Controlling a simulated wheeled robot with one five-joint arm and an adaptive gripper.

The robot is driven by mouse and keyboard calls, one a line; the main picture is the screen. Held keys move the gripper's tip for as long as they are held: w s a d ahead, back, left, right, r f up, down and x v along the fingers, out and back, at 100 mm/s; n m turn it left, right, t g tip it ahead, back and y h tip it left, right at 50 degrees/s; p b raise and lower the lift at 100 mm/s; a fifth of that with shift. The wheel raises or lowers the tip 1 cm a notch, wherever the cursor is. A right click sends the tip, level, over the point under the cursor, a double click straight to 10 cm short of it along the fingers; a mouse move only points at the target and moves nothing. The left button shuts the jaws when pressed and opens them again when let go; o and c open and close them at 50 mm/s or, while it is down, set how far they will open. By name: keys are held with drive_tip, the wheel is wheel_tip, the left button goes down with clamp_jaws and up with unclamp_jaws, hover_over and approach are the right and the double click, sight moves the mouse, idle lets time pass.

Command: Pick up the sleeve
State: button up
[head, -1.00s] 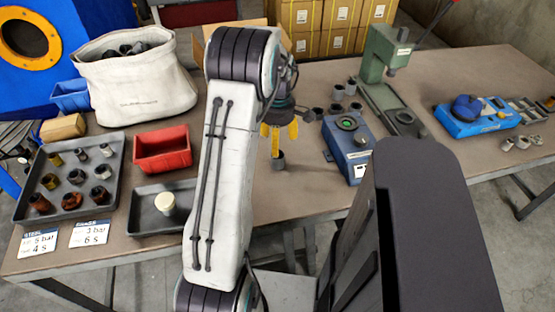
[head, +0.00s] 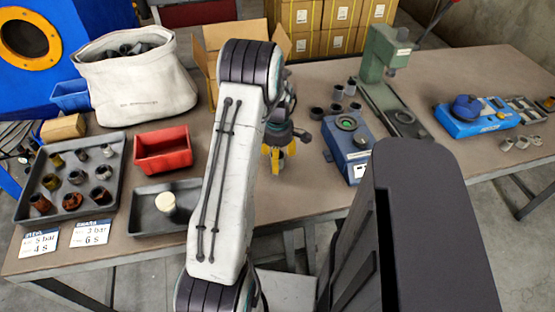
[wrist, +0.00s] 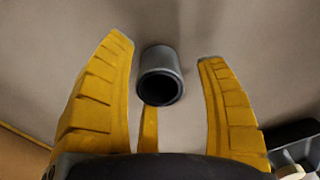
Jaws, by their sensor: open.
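A grey hollow sleeve (wrist: 160,60) stands on the table between the fingers of my gripper in the wrist view, with its dark open end facing the camera. My gripper (head: 278,160) is open, with its yellow fingers low around the sleeve. In the wrist view a gap shows on both sides of the sleeve, smaller on the left. In the head view the fingers hide most of the sleeve.
A blue device (head: 348,146) and several grey sleeves (head: 337,92) stand to the right. A black tray (head: 145,215) with a cream round piece (head: 166,203), a red bin (head: 163,149) and a tray of rusty sleeves (head: 118,160) lie left. A cardboard box (head: 204,40) stands behind.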

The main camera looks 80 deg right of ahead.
clamp_jaws()
idle(0.7)
drive_tip(key=shift+r, duration=0.2)
